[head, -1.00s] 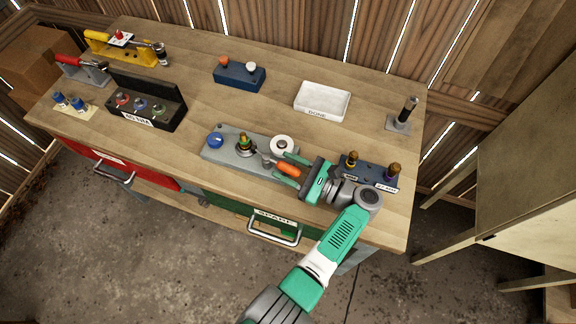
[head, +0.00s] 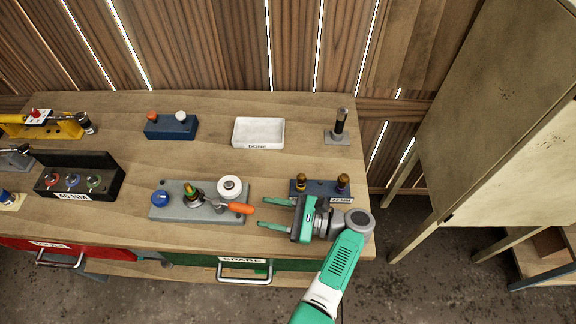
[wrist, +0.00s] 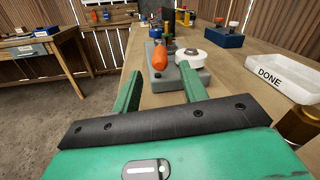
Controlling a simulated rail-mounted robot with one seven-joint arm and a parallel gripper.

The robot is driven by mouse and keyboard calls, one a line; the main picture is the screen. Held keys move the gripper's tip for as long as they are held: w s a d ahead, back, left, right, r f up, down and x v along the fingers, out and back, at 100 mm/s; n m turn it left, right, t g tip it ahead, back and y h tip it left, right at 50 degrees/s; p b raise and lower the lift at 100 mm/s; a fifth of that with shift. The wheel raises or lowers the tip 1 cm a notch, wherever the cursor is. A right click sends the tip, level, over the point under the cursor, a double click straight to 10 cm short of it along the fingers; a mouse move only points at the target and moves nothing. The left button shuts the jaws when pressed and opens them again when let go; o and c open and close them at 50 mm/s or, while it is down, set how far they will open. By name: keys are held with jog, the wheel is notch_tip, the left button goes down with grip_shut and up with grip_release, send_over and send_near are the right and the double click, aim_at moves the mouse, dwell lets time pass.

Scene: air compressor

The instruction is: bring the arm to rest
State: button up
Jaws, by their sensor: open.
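My gripper (head: 276,213) is green with two fingers. It is open and empty, above the front right part of the workbench (head: 300,160). In the head view its fingers point left, towards an orange-handled tool (head: 240,208) on a grey base block (head: 170,212). In the wrist view the orange handle (wrist: 160,57) lies beyond the fingertips, with a gap. The block also carries a blue knob (head: 160,197), a brass-and-green fitting (head: 192,193) and a white round part (head: 230,187).
A blue block with brass-topped posts (head: 322,189) stands right behind my gripper. A white DONE tray (head: 258,133), a blue block (head: 171,128) and a black post (head: 339,125) stand farther back. A black box (head: 85,182) is at left. Below are red and green drawers (head: 200,260).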

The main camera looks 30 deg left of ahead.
jog(key=w+d+r+n+t+h, duration=0.3)
jog(key=w+d+r+t, duration=0.1)
jog(key=w+r+t, duration=0.35)
jog(key=w+d+r+n+t+h, duration=0.35)
jog(key=w+r+t, duration=0.25)
jog(key=w, duration=0.2)
jog(key=d+r+n+t+h, duration=0.1)
jog(key=d+r+t+h, duration=0.15)
jog(key=r, duration=0.45)
jog(key=d+r+n+t+h, duration=0.1)
jog(key=d+r+t, duration=0.25)
jog(key=r, duration=0.35)
jog(key=s+d+r+n+t+h, duration=0.1)
jog(key=s+d+r+t+h, duration=0.2)
jog(key=s+r, duration=0.5)
jog(key=s+d+r+n+t+h, duration=0.1)
jog(key=s+d+r+t, duration=0.3)
jog(key=r, duration=0.6)
jog(key=s+d+r+n+t+h, duration=0.1)
jog(key=s+d+r+t+h, duration=0.15)
jog(key=s+r+t, duration=0.45)
notch_tip(320, 180, up, 31)
jog(key=g+p, duration=0.1)
jog(key=p, duration=2.7)
jog(key=shift+s+a+g, duration=0.15)
jog(key=shift+a+g, duration=0.15)
jog(key=shift+g, duration=0.05)
jog(key=shift+f, duration=0.15)
